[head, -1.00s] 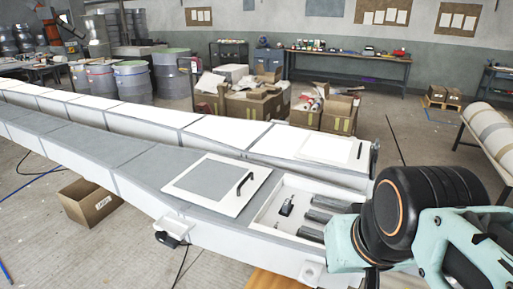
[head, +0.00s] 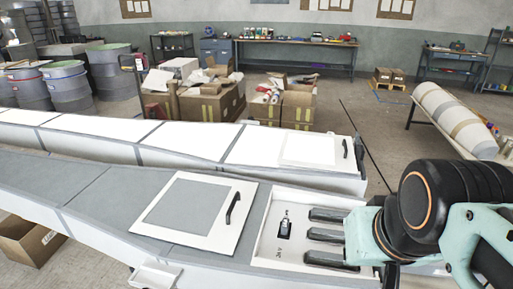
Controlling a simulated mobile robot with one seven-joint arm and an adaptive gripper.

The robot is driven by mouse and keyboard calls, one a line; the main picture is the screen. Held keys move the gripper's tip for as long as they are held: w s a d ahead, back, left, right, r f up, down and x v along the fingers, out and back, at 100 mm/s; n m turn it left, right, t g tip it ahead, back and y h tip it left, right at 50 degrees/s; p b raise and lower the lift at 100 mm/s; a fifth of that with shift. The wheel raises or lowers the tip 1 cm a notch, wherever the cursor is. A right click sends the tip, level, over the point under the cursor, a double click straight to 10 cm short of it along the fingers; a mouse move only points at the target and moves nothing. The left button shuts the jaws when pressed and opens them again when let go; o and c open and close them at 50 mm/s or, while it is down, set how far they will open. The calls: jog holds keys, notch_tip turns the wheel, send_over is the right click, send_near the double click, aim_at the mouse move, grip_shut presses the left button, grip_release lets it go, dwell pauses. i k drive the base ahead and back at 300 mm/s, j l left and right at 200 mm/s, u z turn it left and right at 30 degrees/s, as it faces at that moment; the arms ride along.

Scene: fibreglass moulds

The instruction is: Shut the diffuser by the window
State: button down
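No window shows, and nothing in view is clearly marked as a diffuser. A square white-framed panel with a grey middle (head: 143,218) and a black handle (head: 233,208) lies on the near long grey-topped mould. A similar white panel (head: 305,148) with a black handle lies at the right end of the far long white mould (head: 185,138).
Cardboard boxes (head: 212,104) stand behind the moulds, with grey drums (head: 112,73) to the left. A long workbench (head: 295,45) is at the back wall. A striped roll on a stand (head: 450,113) is at right.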

aim_at(209, 213)
jog(key=i+j+z, duration=0.1)
jog(key=j+z, duration=0.25)
jog(key=j, duration=0.4)
jog(key=j+z, duration=0.35)
jog(key=j, duration=0.4)
jog(key=i+j, duration=0.15)
jog(key=k+j+z, duration=0.1)
jog(key=j, duration=0.25)
jog(key=k, duration=0.1)
